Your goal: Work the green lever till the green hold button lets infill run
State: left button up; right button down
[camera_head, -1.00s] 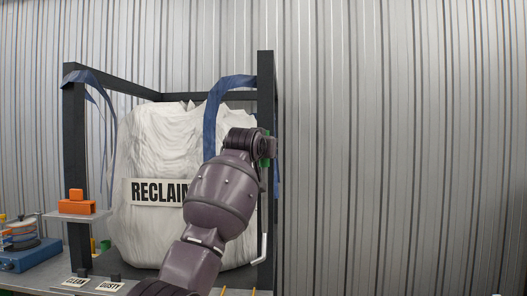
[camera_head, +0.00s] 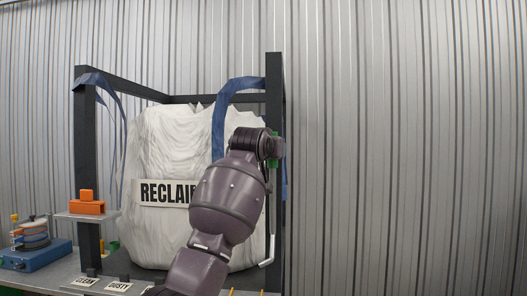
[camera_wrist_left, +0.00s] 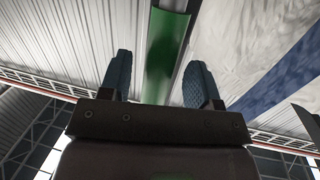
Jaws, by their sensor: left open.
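The green lever grip (camera_wrist_left: 167,55) runs between the two fingers of my left gripper (camera_wrist_left: 158,82) in the left wrist view. The fingers stand apart, with a gap showing on each side of it. In the head view a small part of the green grip (camera_head: 274,152) shows beside my wrist, at the dark right post. A pale rod (camera_head: 269,225) runs down below it and bends at the bottom. My arm hides much of this area. I cannot make out the green hold button for certain. My right gripper is not in view.
A white bulk bag (camera_head: 160,140) labelled RECLAIM hangs by blue straps (camera_head: 219,115) in a dark frame (camera_head: 273,85). An orange block (camera_head: 87,208) sits on a shelf at left, above a blue device (camera_head: 40,256). The right side shows only corrugated wall (camera_head: 400,150).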

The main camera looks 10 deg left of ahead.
pick_arm(q)
jog(key=f+b+v, duration=0.1)
jog(key=b+v, duration=0.1)
jog(key=v, duration=0.7)
jog(key=shift+r, duration=0.4)
jog(key=shift+s, duration=0.1)
jog(key=shift+c, duration=0.2)
